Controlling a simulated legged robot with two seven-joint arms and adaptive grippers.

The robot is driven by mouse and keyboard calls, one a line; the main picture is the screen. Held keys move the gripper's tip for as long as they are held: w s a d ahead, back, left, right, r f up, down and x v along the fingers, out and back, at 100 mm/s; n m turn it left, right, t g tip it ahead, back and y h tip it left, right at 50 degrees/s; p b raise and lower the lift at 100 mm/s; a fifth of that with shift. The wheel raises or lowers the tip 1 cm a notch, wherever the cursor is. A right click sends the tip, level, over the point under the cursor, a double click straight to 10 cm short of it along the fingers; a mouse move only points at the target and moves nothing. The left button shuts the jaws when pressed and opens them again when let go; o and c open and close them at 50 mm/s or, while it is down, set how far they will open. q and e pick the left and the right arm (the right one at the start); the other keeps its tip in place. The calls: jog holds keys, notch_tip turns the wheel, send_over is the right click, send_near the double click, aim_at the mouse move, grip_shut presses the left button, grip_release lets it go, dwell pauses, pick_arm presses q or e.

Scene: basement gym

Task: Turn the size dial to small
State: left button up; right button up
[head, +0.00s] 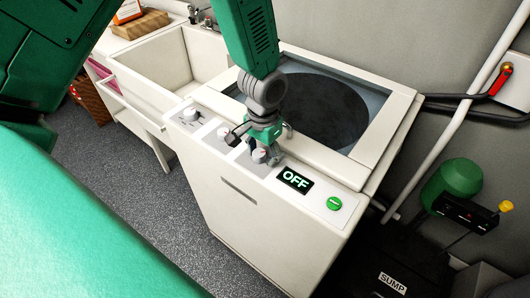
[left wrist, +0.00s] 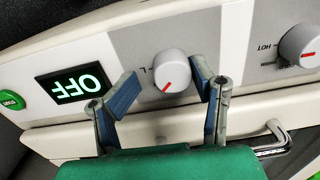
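The washer's front panel carries a row of white dials. The dial nearest the OFF display, which I take as the size dial (head: 260,155), has a letter L beside it in the left wrist view. There the dial (left wrist: 170,84) shows a red pointer mark slanting to the lower left; any other size letters are hidden or unreadable. My left gripper (head: 261,143) is above this dial in the head view. Its two fingers are spread, one on either side of the dial in the left wrist view, with visible gaps. My right gripper is not in view.
The OFF display (head: 295,181) and green button (head: 334,203) are right of the dial. Other dials are to its left, including one marked HOT (left wrist: 301,42). A sink (head: 160,70) adjoins the washer (head: 262,225); a sump pump (head: 455,180) stands at right.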

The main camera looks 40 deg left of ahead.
pick_arm(q)
jog(key=shift+s+a, duration=0.15)
jog(key=shift+a, duration=0.6)
jog(key=c, duration=1.1)
jog(key=shift+a, duration=0.15)
jog(key=shift+c, duration=0.2)
jog(key=shift+d, duration=0.4)
jog(key=shift+a+n+p, duration=0.2)
jog(key=shift+n+p, duration=0.45)
jog(key=shift+n, duration=0.55)
jog(key=shift+d+n+p, duration=0.1)
jog(key=shift+n+p, duration=0.45)
jog(key=shift+n, duration=0.65)
jog(key=shift+f+n+p, duration=0.1)
jog(key=shift+n+p, duration=0.65)
jog(key=shift+n, duration=1.25)
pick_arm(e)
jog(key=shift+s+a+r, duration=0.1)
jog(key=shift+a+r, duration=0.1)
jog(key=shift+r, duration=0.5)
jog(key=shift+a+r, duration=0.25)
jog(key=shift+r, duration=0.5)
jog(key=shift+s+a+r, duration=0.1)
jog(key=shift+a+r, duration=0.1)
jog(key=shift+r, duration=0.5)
